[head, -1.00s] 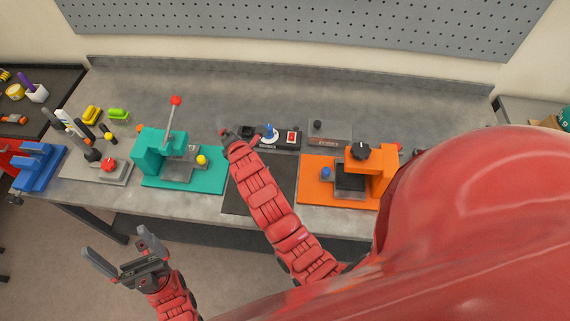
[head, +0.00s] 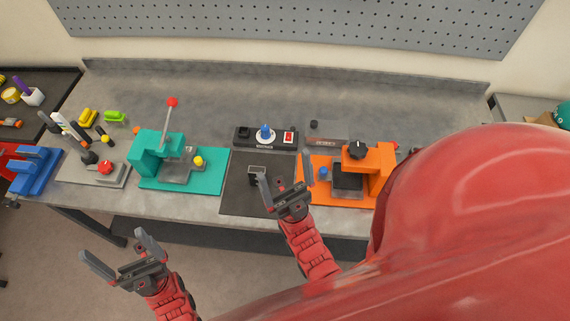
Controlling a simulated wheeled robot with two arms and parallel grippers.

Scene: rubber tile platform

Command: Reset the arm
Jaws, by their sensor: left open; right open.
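My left gripper (head: 115,254) is open and empty in the lower left of the head view, over the floor in front of the table. My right gripper (head: 284,182) is open with its fingers pointing up the picture, over the front of the dark mat (head: 240,190) beside the orange machine (head: 378,177). Nothing shows between its fingers. Its red arm reaches in from the bottom of the view.
A teal press (head: 152,165) with a red-knobbed lever stands left of the mat. The table's back strip is clear.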

